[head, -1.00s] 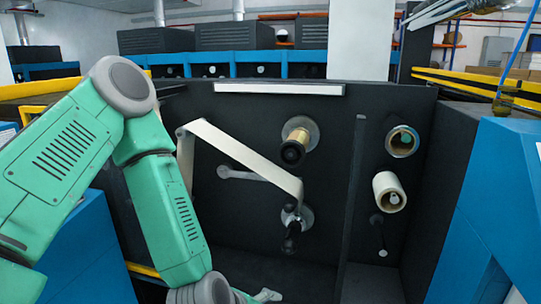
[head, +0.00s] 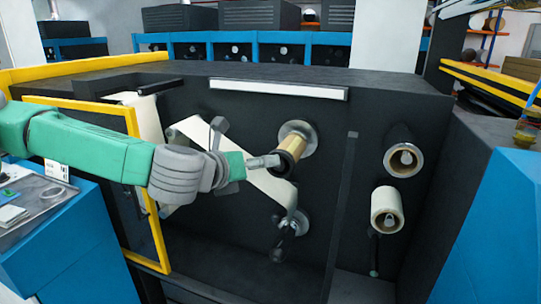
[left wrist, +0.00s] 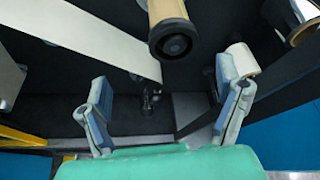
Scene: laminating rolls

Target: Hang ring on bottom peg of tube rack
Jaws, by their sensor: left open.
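The tube rack is the dark panel section at the right of the head view. Its top peg carries a dark, silver-rimmed tube (head: 402,157), its middle one a cream roll (head: 387,209). The bottom peg (head: 375,258) is thin and dark with a greenish tip, and looks bare. My left gripper (head: 262,161) is just in front of a spindle with a tan core (head: 292,146). In the left wrist view, my left gripper (left wrist: 168,102) is open and empty, with the core's black end (left wrist: 175,44) ahead, above the gap. I cannot identify the ring with certainty. My right gripper does not show.
A pale film strip (head: 250,182) slants down to a lower spindle (head: 292,222). A vertical divider (head: 342,210) stands between the spindles and the rack. A yellow frame (head: 150,235) stands left of the strip. A tray (head: 25,222) with small items lies at far left.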

